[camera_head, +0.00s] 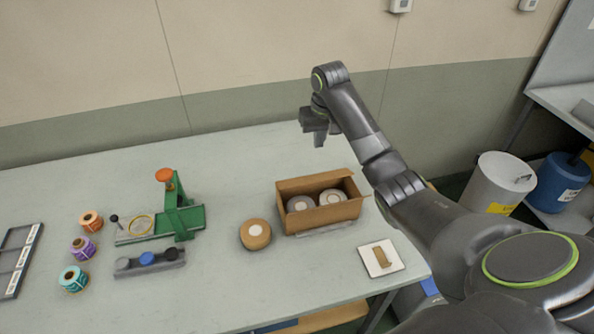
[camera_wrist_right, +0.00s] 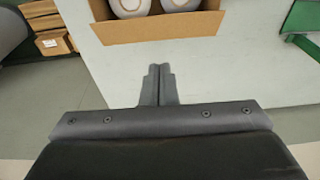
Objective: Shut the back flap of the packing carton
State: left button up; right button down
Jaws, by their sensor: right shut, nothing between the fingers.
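The brown packing carton (camera_head: 325,219) stands on the table with its top open and two rolls inside. Its back edge, with what looks like the raised back flap (camera_head: 312,182), is upright; I cannot clearly tell flap from wall. In the right wrist view the carton (camera_wrist_right: 158,28) is at the top, its back side toward me. My right gripper (camera_head: 319,140) is shut and empty, raised behind the carton toward the wall. Its fingers also show in the right wrist view (camera_wrist_right: 158,72), apart from the carton. My left gripper is not in view.
A tan roll (camera_head: 256,234) lies left of the carton. A white pad with a brown piece (camera_head: 380,258) lies at its front right. A green rewinder (camera_head: 178,215), a grey rack (camera_head: 150,262) and coloured rolls (camera_head: 82,248) stand further left. The table behind the carton is clear.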

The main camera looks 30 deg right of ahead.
jog(key=r, duration=0.2)
send_over(317, 181)
jog(key=shift+g, duration=0.4)
notch_tip(317, 181, down, 12)
jog(key=shift+w+d+f+p, duration=0.1)
jog(key=shift+p, duration=0.35)
jog(key=shift+s+f, duration=0.3)
jog(key=shift+f, duration=0.45)
